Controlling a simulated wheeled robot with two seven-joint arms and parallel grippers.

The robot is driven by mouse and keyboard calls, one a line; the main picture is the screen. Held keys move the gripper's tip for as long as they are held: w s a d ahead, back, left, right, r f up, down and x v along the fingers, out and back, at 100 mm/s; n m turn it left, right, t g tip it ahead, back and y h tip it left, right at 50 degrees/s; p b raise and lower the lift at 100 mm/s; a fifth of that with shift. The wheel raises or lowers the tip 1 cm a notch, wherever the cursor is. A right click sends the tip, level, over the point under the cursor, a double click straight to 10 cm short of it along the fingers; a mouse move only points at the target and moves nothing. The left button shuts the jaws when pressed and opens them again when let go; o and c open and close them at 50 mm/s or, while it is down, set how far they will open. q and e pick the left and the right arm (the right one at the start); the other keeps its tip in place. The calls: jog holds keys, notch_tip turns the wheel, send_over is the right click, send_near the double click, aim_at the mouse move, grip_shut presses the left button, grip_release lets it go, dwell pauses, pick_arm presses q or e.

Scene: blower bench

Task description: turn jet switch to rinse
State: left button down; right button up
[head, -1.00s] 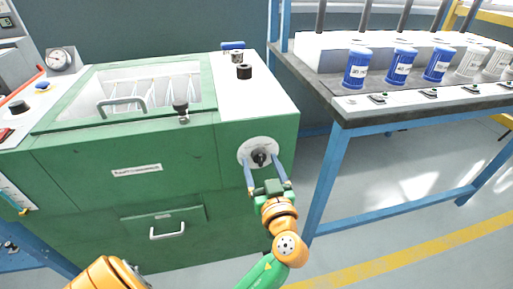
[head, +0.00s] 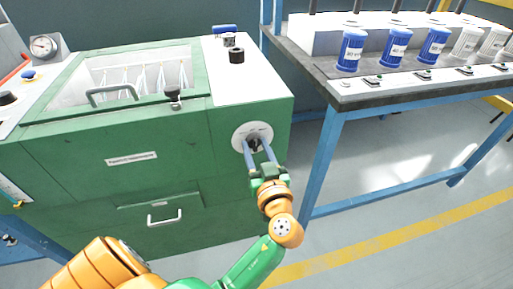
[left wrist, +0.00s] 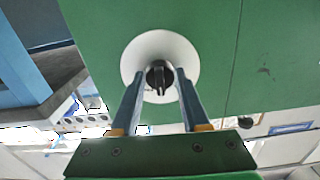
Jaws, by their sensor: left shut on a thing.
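The jet switch is a black knob (head: 254,145) on a round white dial plate (head: 239,132), on the front of the green blower bench (head: 140,165) at its right end. In the left wrist view the knob (left wrist: 157,78) sits in the middle of the white plate (left wrist: 183,53). My left gripper (head: 256,148) faces the dial, and its two blue fingers are shut on the knob, one on each side. The fingertips partly hide the knob in the head view. The lettering on the plate is too small to read. My right gripper is not in view.
A blue-framed table (head: 330,155) stands to the right, with several blue and white jars on top. A drawer handle (head: 164,219) and a lid handle (head: 110,95) stick out from the green bench. The floor between bench and table is clear.

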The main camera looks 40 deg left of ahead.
pick_arm(q)
jog(key=shift+m, duration=1)
jog(key=shift+r+m+p, duration=0.1)
jog(key=shift+m+p, duration=0.3)
jog(key=shift+m, duration=0.4)
jog(key=m+p, duration=0.1)
jog(key=m, duration=0.2)
jog(key=shift+m, duration=0.8)
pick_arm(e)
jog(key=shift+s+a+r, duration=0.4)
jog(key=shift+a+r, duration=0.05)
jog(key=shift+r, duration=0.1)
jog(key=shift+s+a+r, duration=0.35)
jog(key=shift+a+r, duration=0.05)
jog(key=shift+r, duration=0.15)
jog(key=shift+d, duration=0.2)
pick_arm(q)
jog(key=shift+c, duration=1.9)
grip_release()
jog(key=shift+a, duration=0.1)
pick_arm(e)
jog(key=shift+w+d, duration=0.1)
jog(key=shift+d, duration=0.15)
